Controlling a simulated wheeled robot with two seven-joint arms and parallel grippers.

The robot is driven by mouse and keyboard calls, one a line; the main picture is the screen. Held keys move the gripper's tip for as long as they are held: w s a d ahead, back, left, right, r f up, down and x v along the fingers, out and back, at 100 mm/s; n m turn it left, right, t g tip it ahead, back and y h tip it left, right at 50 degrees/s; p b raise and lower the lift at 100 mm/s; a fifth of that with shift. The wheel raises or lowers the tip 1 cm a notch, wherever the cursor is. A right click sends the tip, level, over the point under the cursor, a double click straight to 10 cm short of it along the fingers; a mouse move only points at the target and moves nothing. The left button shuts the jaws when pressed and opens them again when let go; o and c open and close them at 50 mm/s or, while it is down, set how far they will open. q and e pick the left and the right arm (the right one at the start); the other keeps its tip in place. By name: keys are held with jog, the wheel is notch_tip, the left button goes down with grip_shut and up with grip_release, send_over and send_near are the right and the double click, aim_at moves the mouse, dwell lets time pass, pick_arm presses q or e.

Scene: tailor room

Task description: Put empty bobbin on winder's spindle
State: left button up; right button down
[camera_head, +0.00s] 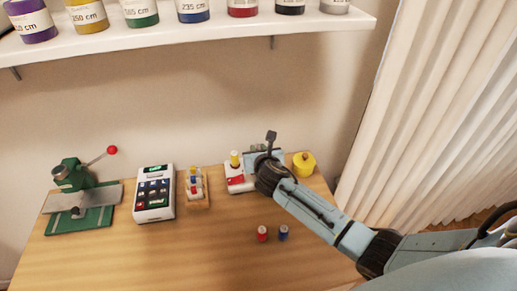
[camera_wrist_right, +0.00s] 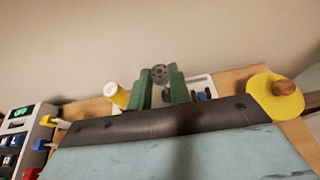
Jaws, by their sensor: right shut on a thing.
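My right gripper (camera_wrist_right: 161,84) is shut on a small grey bobbin (camera_wrist_right: 158,72), a disc with holes, pinched between its green fingers in the right wrist view. In the head view my right wrist hides most of the gripper and the bobbin. The winder (camera_head: 237,185), white with a red part and a yellow spool (camera_head: 235,159) standing on it, is at the back of the table. The gripper is over or just beside its right part. The winder's white body also shows behind the fingers in the wrist view (camera_wrist_right: 199,82). I cannot make out the spindle. My left gripper is out of view.
A rack of small spools (camera_head: 195,190), a white keypad device (camera_head: 154,194) and a green press (camera_head: 78,187) stand to the left.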

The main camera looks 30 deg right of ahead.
dwell(0.4)
jog(key=c, duration=1.6)
grip_release()
jog(key=shift+o, duration=0.2)
jog(key=shift+s+a+r+p, duration=0.1)
jog(key=shift+s+r+p, duration=0.25)
jog(key=shift+p, duration=0.25)
jog(key=p+v, duration=0.3)
jog(key=v, duration=0.1)
jog(key=shift+s+p, duration=0.1)
jog(key=shift+p, duration=0.2)
jog(key=p+v, duration=0.4)
jog(key=v, duration=0.2)
jog(key=shift+f, duration=0.2)
